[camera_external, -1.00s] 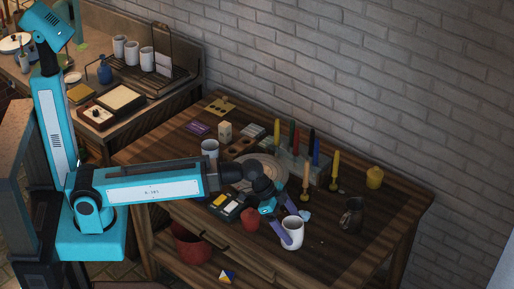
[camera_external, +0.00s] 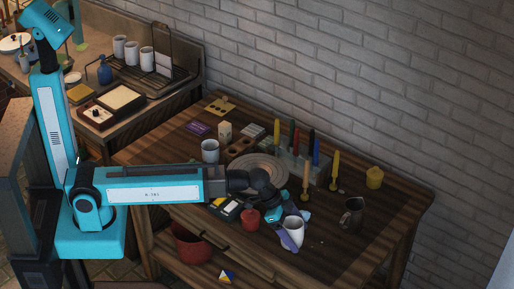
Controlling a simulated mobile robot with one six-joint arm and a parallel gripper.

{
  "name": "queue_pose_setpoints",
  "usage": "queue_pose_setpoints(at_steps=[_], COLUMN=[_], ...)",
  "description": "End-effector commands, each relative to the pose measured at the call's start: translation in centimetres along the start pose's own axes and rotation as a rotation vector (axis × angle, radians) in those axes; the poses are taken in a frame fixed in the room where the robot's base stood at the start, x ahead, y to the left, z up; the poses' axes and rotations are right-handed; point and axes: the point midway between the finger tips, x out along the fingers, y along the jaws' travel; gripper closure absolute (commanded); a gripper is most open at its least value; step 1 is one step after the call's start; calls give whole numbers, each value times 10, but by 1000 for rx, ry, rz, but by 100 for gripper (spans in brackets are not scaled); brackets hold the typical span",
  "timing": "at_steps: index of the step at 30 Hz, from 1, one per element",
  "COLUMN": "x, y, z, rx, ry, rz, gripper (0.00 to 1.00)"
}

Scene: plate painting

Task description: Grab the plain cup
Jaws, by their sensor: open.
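A plain white cup (camera_external: 293,230) stands near the front edge of the wooden table (camera_external: 360,245). My gripper (camera_external: 292,232) is at the cup, low over the table. One purple finger shows along the cup's front left side, and the other shows partly behind it. The fingers are open around the cup; whether they touch it cannot be told. Another pale cup (camera_external: 210,150) stands farther left, beside a round plate (camera_external: 250,165).
A red round bottle (camera_external: 250,219) stands just left of the cup. Candles (camera_external: 335,170) in holders stand behind. A dark mug (camera_external: 352,213) and a yellow pot (camera_external: 375,177) stand to the right. The front right tabletop is clear.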

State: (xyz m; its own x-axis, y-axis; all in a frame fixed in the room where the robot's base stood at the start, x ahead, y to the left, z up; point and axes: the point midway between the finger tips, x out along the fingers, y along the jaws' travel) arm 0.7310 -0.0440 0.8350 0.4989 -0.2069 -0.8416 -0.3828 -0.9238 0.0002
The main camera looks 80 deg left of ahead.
Motion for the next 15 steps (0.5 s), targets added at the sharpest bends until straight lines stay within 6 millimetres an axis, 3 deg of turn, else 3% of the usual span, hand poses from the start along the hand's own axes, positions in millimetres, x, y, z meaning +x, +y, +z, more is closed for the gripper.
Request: queue_pose_setpoints(at_steps=[6, 15], x=[12, 13], y=[0, 0], z=[0, 0], rx=[0, 0], ry=[0, 1], rz=[0, 0], gripper=[19, 19])
